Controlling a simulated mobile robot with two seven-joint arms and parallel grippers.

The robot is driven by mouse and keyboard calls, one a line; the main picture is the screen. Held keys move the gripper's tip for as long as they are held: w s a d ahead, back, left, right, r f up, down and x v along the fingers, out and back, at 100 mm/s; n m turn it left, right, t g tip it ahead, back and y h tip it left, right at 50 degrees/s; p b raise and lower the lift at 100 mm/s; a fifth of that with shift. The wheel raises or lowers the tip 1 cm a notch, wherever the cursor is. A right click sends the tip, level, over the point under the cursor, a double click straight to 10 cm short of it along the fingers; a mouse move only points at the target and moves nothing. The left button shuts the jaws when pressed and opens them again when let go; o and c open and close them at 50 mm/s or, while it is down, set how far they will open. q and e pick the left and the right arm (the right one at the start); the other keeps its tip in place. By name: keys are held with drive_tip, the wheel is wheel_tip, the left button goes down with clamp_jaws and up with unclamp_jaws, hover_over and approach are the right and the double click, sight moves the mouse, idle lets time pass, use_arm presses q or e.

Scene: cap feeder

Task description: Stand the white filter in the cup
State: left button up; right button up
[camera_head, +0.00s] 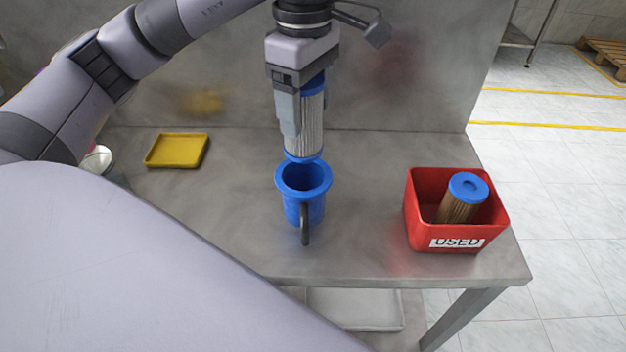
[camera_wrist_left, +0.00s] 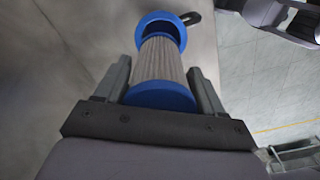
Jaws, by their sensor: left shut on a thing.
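The white filter (camera_head: 311,122) has pale pleats and blue end caps. My left gripper (camera_head: 291,115) is shut on it and holds it upright, directly above the blue cup (camera_head: 303,205). The filter's lower cap is at the cup's rim in the head view; whether it is inside the rim or just above it, I cannot tell. The cup stands on the table with its dark handle toward the front. In the left wrist view the filter (camera_wrist_left: 163,66) sits between both fingers (camera_wrist_left: 160,85), with the blue cup (camera_wrist_left: 160,22) beyond its far end.
A red bin (camera_head: 424,228) marked USED stands at the right of the grey table (camera_head: 230,225), with a brown, blue-capped filter (camera_head: 461,205) in it. A yellow tray (camera_head: 177,150) lies at the back left. The table around the cup is clear.

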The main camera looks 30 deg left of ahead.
sight(305, 131)
use_arm(q)
drive_tip(key=f, duration=0.4)
drive_tip(key=shift+s+f+b, duration=0.15)
drive_tip(key=shift+s+b, duration=0.05)
drive_tip(key=shift+b, duration=0.1)
wheel_tip(305, 131, down, 5)
drive_tip(key=shift+r, duration=0.1)
drive_tip(key=shift+f+b, duration=0.6)
drive_tip(key=shift+f, duration=0.05)
drive_tip(key=o, duration=1.1)
drive_tip(key=shift+r, duration=0.15)
